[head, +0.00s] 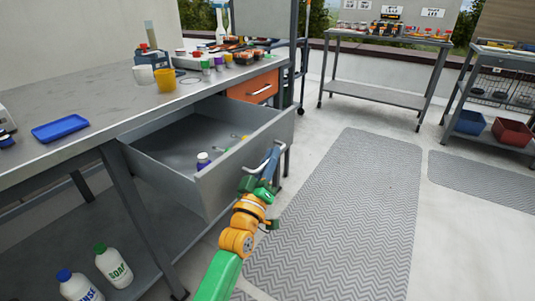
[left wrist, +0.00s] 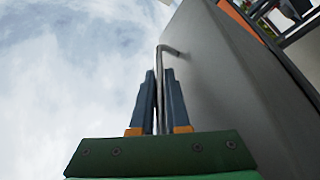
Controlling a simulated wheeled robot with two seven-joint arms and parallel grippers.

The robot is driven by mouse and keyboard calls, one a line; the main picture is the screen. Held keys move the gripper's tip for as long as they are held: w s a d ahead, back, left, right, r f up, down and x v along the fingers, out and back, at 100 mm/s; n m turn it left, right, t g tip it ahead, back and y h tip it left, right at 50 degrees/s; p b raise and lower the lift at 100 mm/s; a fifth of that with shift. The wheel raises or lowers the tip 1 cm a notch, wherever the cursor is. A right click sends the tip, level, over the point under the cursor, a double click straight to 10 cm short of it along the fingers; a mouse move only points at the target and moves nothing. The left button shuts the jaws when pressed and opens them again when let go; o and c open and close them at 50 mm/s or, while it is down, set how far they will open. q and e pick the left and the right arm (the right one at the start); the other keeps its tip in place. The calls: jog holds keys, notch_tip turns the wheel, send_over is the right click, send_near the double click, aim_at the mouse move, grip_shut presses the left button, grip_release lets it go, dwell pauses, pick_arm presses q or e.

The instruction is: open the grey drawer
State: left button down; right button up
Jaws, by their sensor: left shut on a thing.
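The grey drawer (head: 245,165) is pulled well out from under the grey workbench (head: 110,95), and its inside shows. A small purple-and-white bottle (head: 203,161) and a few small items lie in it. My left gripper (head: 264,168) is at the drawer's front, with its fingers around the bar handle (head: 273,157). In the left wrist view the two fingers (left wrist: 161,95) close on the handle (left wrist: 160,58), beside the drawer's grey front (left wrist: 215,75). My right gripper is not in view.
An orange drawer (head: 254,88) beside the grey one is shut. A blue tray (head: 60,128), cups and jars stand on the bench. Two bottles (head: 113,266) stand on the lower shelf. Grey mats (head: 335,215) cover open floor to the right.

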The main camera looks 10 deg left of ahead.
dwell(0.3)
pick_arm(q)
jog(key=c, duration=1.2)
grip_release()
jog(key=p+v, duration=0.1)
jog(key=v, duration=0.6)
jog(key=shift+f, duration=0.1)
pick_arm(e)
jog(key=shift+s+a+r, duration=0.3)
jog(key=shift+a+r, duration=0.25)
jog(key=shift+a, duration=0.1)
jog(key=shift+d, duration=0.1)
